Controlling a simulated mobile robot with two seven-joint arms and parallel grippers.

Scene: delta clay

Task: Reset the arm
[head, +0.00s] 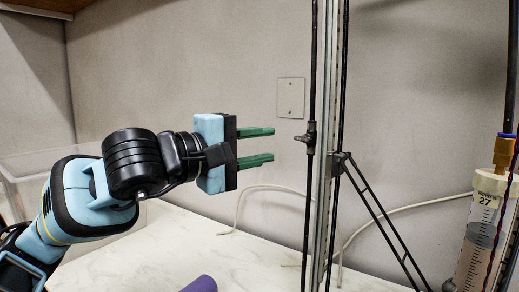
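My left gripper (257,146) comes in from the left in the head view, on a light blue and black arm. Its two green fingers point right and are spread apart, with nothing between them. It is raised above the white table (150,262), and its fingertips are left of a vertical metal frame. My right gripper is not in view.
The metal frame (326,150) with black rods and slanted struts stands right of centre. A syringe-like cylinder (486,230) labelled 27 is at the right edge. A purple object (201,284) lies at the bottom. A clear bin (30,165) is behind my arm. A pale cable (262,187) runs behind.

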